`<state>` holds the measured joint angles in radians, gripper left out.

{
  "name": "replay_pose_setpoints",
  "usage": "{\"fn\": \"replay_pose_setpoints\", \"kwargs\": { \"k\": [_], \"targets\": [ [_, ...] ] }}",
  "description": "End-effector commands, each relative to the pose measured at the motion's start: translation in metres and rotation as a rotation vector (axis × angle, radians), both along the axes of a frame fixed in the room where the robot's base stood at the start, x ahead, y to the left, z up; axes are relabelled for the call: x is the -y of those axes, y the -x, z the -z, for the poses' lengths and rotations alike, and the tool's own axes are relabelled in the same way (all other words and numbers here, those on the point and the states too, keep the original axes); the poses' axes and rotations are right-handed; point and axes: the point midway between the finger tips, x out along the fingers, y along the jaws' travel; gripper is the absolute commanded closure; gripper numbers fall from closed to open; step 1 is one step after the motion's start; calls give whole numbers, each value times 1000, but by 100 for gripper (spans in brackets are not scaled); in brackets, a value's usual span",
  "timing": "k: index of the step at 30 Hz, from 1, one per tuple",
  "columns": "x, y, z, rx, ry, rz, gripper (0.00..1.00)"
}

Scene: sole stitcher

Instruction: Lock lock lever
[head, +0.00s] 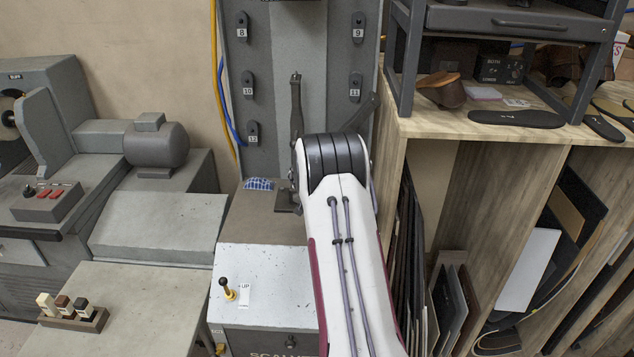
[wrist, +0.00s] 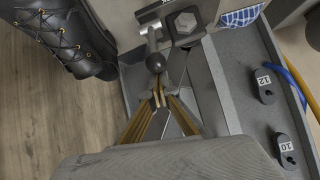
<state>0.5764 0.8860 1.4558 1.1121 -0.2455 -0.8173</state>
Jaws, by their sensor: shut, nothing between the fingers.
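In the wrist view a short lever with a round dark knob (wrist: 156,62) stands beside a metal bracket with a hex bolt (wrist: 185,22). My gripper (wrist: 159,98) is shut and empty, its brass-coloured fingers together just below the knob in the picture. I cannot tell whether the fingertips touch the knob. A black laced boot (wrist: 65,38) is at the upper left of the wrist view. In the head view my white arm hides the gripper and this lever.
A grey machine column (head: 255,80) carries numbered dark clips. A blue checked cloth (head: 258,184) lies at its base, also seen in the wrist view (wrist: 240,17). A small black-knobbed lever (head: 224,283) stands on the front housing. A wooden shelf (head: 440,122) borders the right.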

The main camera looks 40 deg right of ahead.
Motion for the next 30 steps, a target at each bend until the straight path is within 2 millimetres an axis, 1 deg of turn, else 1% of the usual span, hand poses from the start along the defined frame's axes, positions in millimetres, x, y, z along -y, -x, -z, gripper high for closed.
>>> {"fn": "replay_pose_setpoints", "kwargs": {
  "k": [11,30],
  "targets": [
    [-3,3,2,-1,1,0,100],
    [-20,20,14,-1,-2,0,100]
  ]
}}
